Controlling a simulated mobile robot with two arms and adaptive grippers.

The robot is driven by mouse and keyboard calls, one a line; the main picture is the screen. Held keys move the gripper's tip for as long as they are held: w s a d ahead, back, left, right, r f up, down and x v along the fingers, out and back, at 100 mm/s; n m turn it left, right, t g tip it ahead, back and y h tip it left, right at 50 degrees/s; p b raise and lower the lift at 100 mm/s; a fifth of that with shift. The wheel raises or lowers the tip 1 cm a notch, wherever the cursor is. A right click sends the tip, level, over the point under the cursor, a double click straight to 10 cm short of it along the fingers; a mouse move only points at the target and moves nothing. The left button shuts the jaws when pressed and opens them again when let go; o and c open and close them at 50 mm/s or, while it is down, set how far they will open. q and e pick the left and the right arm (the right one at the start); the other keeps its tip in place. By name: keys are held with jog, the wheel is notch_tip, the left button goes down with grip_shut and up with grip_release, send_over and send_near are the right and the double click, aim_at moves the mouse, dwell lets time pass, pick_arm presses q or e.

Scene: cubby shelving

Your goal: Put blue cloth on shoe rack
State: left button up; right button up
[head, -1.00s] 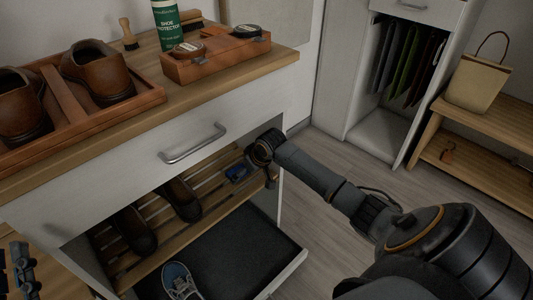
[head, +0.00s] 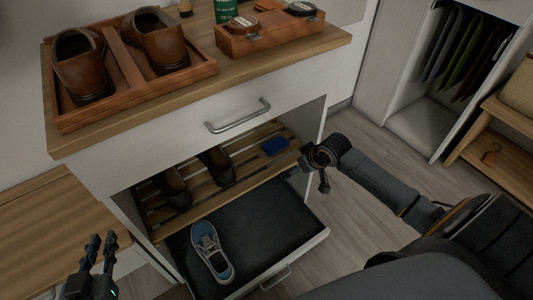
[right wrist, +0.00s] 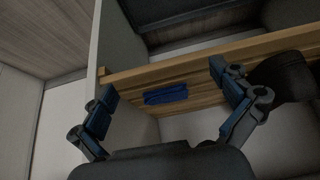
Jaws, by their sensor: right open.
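The blue cloth (head: 274,146) is a small folded piece lying on the slatted wooden shoe rack (head: 240,165) inside the white cabinet, near its right end. In the right wrist view the cloth (right wrist: 166,94) rests on the slats between and beyond the fingertips, with a gap to both. My right gripper (right wrist: 163,84) is open and empty. My left gripper (head: 101,246) is at the lower left, away from the rack, fingers apart and empty.
Brown shoes (head: 217,166) stand on the rack left of the cloth. Below, a pulled-out black drawer (head: 265,240) holds a blue sneaker (head: 211,252). Above are a closed drawer with a handle (head: 238,116) and a top carrying a shoe tray (head: 128,70). Floor to the right is clear.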

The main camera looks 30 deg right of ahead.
jog(key=s+a+r+n+t+y, duration=0.1)
jog(key=s+a+n+t+y, duration=0.15)
jog(key=a, duration=0.95)
jog(key=s+a+r+t, duration=0.2)
jog(key=a+r, duration=0.3)
jog(key=r, duration=0.3)
jog(key=s+a+r+t, duration=0.3)
jog(key=a+r, duration=0.2)
jog(key=r, duration=0.4)
jog(key=shift+s+a+r+m, duration=0.25)
jog(key=shift+s+a+m, duration=0.05)
jog(key=shift+s+m, duration=0.15)
